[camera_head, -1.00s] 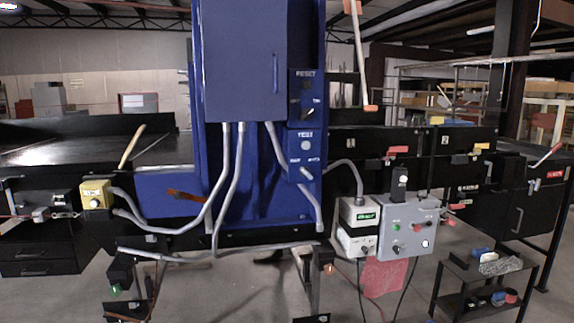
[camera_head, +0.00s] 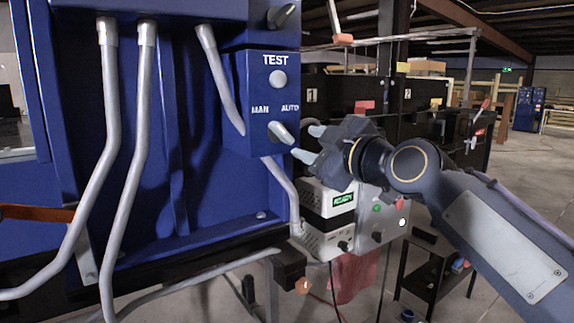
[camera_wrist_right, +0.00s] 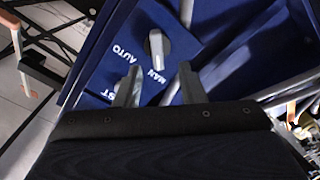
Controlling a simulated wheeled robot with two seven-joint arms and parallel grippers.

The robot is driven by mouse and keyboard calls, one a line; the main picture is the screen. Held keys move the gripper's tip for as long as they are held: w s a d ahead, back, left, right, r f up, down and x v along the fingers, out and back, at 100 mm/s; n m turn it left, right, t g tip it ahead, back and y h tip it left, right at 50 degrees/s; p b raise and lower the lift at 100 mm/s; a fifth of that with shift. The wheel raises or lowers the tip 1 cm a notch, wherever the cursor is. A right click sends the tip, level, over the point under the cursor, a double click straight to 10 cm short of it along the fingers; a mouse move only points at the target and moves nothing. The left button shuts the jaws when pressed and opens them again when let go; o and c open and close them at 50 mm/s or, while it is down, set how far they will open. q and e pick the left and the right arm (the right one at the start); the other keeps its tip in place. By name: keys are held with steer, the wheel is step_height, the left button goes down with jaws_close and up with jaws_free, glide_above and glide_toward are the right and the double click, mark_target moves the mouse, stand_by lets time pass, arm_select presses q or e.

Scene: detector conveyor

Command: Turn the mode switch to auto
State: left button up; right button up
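The mode switch (camera_head: 281,133) is a pale grey lever knob on a blue box, below the words MAN and AUTO. It also shows in the right wrist view (camera_wrist_right: 157,48), where its long axis runs toward the word MAN and AUTO lies off to one side. My right gripper (camera_head: 309,143) comes in from the right, just right of the knob and apart from it. In the wrist view its two fingers (camera_wrist_right: 159,85) are spread with nothing between them, and the knob lies beyond the gap. My left gripper is not in view.
A round TEST button (camera_head: 278,79) sits above the switch, and another knob (camera_head: 282,15) is higher up. Grey conduits (camera_head: 140,150) run down the blue cabinet at left. A white meter box (camera_head: 326,218) and grey control box (camera_head: 385,222) stand below my right arm.

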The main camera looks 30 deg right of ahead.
mark_target(286, 135)
steer(key=w, duration=0.2)
steer(key=w+p, duration=0.1)
steer(key=w, duration=0.5)
steer(key=shift+a+r, duration=0.25)
steer(key=shift+a, duration=0.05)
steer(key=shift+c, duration=0.5)
jaws_close()
